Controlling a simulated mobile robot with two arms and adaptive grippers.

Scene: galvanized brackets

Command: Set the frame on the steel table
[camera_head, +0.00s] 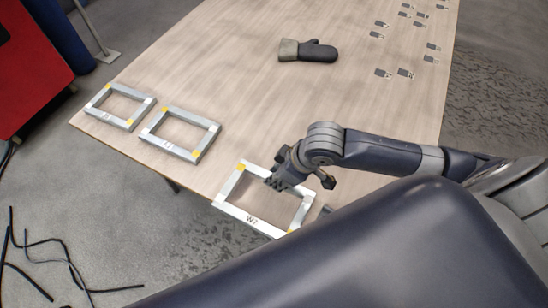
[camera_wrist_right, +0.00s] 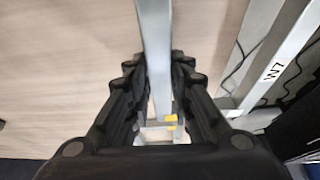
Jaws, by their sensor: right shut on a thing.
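A silvery metal frame (camera_head: 240,213) marked W7, with yellow corner patches, is at the table's near edge in the head view. Its marked bar extends out past the edge, over the floor. My right gripper (camera_head: 279,182) is shut on the frame's far bar. In the right wrist view, that bar runs between the fingers (camera_wrist_right: 157,75), and the W7 bar (camera_wrist_right: 277,58) shows at the right. I cannot tell whether the frame touches the tabletop. The table (camera_head: 240,110) has a pale wood-look top; no bare steel tabletop is visible. My left gripper is out of view.
Two similar frames lie along the table's left end, one at the corner (camera_head: 103,116) and one nearer (camera_head: 160,138). A dark glove (camera_head: 318,52) and several small cards (camera_head: 406,73) lie farther back. The table's middle is clear. Black cables (camera_head: 48,262) lie on the floor.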

